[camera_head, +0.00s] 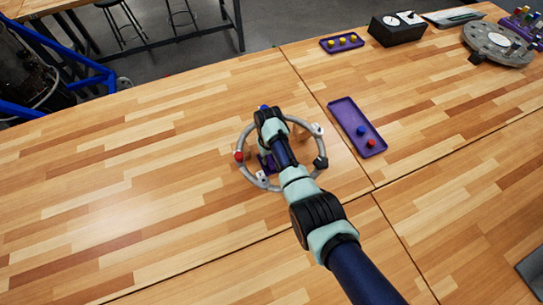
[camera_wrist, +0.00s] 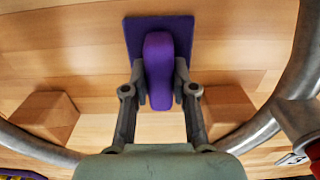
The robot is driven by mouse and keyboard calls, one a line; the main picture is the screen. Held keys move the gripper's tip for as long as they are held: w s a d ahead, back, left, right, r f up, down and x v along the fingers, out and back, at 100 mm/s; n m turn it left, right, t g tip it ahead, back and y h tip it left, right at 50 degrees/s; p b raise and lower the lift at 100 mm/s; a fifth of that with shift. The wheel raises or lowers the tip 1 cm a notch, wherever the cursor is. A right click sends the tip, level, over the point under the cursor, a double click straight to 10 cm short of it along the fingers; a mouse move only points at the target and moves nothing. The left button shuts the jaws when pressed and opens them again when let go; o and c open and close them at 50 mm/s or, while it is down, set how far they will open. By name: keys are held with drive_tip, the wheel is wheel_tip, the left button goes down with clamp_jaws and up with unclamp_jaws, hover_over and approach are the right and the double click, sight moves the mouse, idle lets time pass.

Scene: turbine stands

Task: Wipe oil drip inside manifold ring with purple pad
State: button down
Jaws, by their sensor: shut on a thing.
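The grey manifold ring (camera_head: 246,134) lies on the wooden table near the middle of the head view, with coloured and pale fittings around it. My gripper (camera_wrist: 159,88) is shut on the upright grip of the purple pad (camera_wrist: 134,38). The pad's flat purple plate is inside the ring; a bit of it shows beside my arm in the head view (camera_head: 264,166). I cannot tell whether it touches the table. The ring's tube also curves around both sides of the wrist view (camera_wrist: 304,60). No oil drip can be made out; my arm and the pad cover part of the ring's inside.
Wooden blocks (camera_wrist: 45,115) stand inside the ring on either side of my gripper. A purple tray (camera_head: 345,110) with a blue and a red piece lies right of the ring. Another tray (camera_head: 328,44), a black box (camera_head: 397,30) and a grey disc (camera_head: 480,48) are farther back. The table's left is clear.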

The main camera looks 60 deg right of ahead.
wheel_tip(320, 180, up, 3)
drive_tip(key=shift+s+f+p, duration=0.1)
drive_tip(key=shift+f+p, duration=0.1)
drive_tip(key=shift+p, duration=0.2)
drive_tip(key=shift+d+r+p, duration=0.15)
drive_tip(key=shift+r+p, duration=0.15)
drive_tip(key=shift+p, duration=0.05)
wheel_tip(320, 180, up, 5)
drive_tip(key=p, duration=0.4)
drive_tip(key=shift+p, duration=0.4)
